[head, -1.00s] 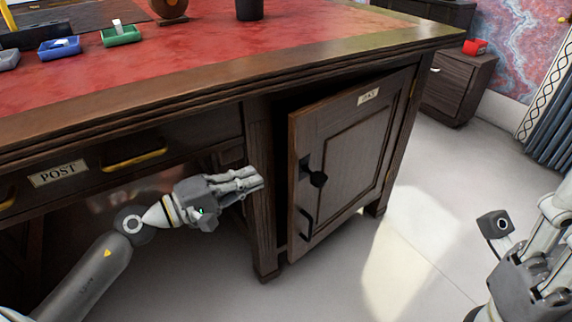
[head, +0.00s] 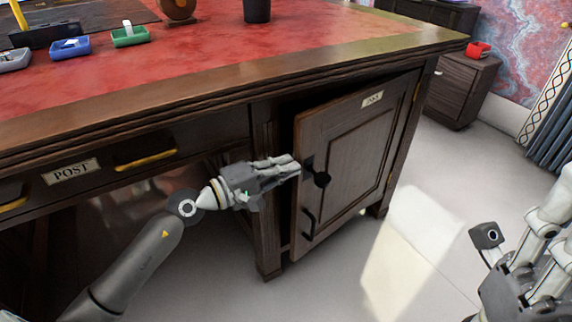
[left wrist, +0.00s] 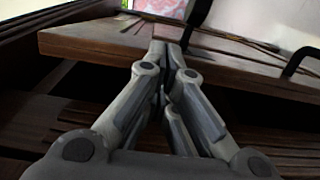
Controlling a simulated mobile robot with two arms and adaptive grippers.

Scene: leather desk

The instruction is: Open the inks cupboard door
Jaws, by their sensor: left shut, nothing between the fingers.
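The inks cupboard door (head: 345,150) stands ajar at the right end of the desk, its hinges on the right and a dark gap along its left edge. In the left wrist view the fingertips (left wrist: 167,50) overlap the door's edge (left wrist: 90,42); contact is unclear. My right gripper (head: 520,290) is partly cut off at the lower right, away from the door; its fingertips are unclear.
The desk's red top (head: 230,60) holds a blue tray (head: 70,48), a green tray (head: 130,36) and a black cup (head: 257,10). A post drawer (head: 110,165) is at the left. Pale floor (head: 400,250) in front of the door is clear.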

